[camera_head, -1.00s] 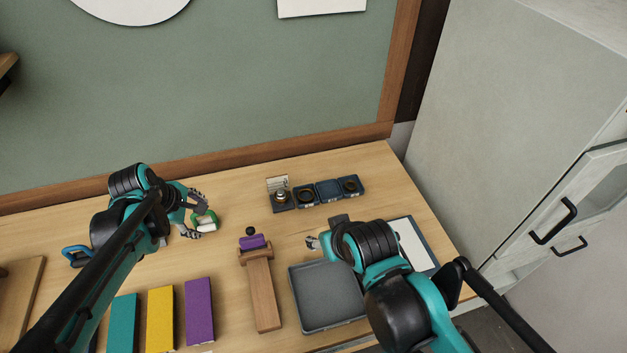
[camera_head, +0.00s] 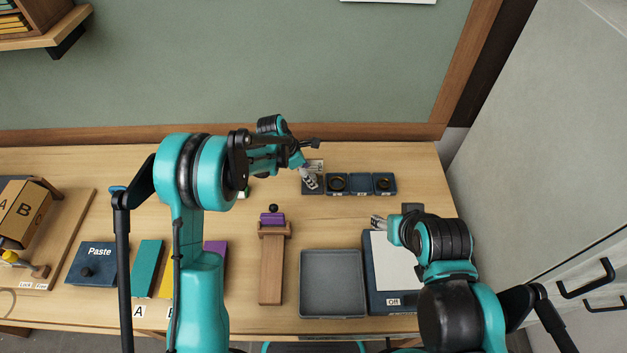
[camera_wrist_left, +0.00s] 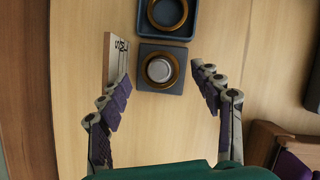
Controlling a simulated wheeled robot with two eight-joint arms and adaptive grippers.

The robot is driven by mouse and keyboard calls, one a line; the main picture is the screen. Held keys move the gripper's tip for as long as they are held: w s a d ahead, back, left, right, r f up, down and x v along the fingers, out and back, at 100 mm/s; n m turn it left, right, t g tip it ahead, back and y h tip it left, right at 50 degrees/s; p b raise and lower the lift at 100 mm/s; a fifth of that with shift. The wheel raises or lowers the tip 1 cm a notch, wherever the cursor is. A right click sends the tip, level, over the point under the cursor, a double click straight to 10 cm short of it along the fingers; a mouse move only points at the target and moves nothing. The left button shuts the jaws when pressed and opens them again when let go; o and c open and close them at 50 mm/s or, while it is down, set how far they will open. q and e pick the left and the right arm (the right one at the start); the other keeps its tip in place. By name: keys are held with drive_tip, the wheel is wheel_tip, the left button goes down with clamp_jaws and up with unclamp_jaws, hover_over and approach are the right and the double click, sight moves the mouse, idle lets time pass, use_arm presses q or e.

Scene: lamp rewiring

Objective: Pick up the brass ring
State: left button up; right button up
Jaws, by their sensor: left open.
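In the left wrist view, a brass-coloured ring (camera_wrist_left: 150,72) sits around a pale round post (camera_wrist_left: 160,69) on a dark square block (camera_wrist_left: 176,84). A second brass-coloured ring (camera_wrist_left: 183,14) lies in the blue tray beside it. My left gripper (camera_wrist_left: 161,73) is open and empty, its fingers on either side of the block and apart from it. In the head view, my left gripper (camera_head: 310,179) is over the block at the row's left end and partly hides it. My right gripper (camera_head: 377,221) is near the white panel; its jaws are too small to judge.
The blue trays (camera_head: 361,192) run right from the block; one at the right end holds a dark ring (camera_head: 384,184). A wooden stand with a purple piece (camera_head: 271,218), a grey tray (camera_head: 332,283) and coloured blocks (camera_head: 146,268) stand nearer the front.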

use_arm(q)
drive_tip(key=shift+x, duration=0.95)
drive_tip(key=c, duration=1.1)
drive_tip(key=shift+r, duration=0.1)
